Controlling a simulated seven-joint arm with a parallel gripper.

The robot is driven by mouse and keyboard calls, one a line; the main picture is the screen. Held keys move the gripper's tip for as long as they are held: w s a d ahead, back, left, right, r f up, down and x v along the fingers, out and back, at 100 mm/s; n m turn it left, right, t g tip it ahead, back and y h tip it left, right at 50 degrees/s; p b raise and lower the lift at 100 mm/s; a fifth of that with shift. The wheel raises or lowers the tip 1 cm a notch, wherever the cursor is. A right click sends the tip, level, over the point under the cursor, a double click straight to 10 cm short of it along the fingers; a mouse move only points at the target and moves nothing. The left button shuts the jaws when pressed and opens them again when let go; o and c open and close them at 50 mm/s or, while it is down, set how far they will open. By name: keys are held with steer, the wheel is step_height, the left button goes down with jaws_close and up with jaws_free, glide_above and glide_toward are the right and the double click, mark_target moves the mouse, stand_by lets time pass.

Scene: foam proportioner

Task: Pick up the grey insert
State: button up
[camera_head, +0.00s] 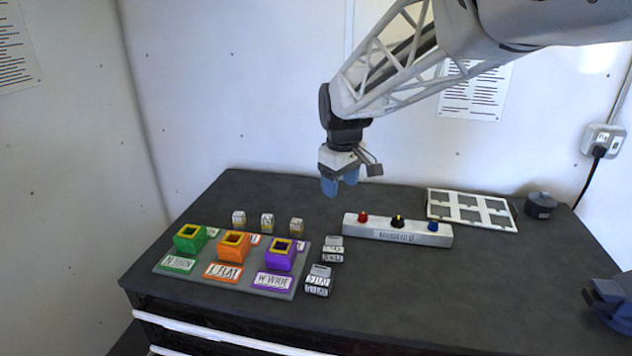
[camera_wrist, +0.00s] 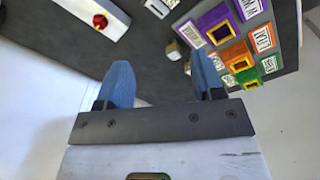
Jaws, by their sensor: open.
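My gripper (camera_head: 339,186) hangs in the air above the table's back middle, open and empty, with two blue fingers that also show in the wrist view (camera_wrist: 163,80). Three small pale blocks stand in a row behind the coloured sockets: left (camera_head: 238,217), middle (camera_head: 267,221) and right (camera_head: 296,226). Two grey blocks with white labels stand right of the sockets, one farther back (camera_head: 333,249) and one nearer (camera_head: 319,280). I cannot tell which of these is the grey insert. A small block (camera_wrist: 173,50) shows beyond the fingers in the wrist view; my right finger may hide others.
A grey tray (camera_head: 215,281) holds green (camera_head: 189,238), orange (camera_head: 233,246) and purple (camera_head: 281,254) sockets. A white slotted frame (camera_head: 470,209) and a dark round object (camera_head: 540,205) are farther right.

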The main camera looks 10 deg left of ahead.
steer(key=w+a+f+n, duration=0.2)
steer(key=w+a+f, duration=0.1)
steer(key=a, duration=0.5)
steer(key=w+a+f+n, duration=0.2)
steer(key=w+a, duration=0.1)
steer(key=a, duration=0.5)
steer(key=n+g, duration=0.1)
steer(key=n, duration=0.2)
glide_above(237, 213)
step_height(237, 213, down, 7)
steer(key=shift+s+f, duration=0.1)
steer(key=shift+f, duration=1.35)
steer(key=shift+f, duration=2.6)
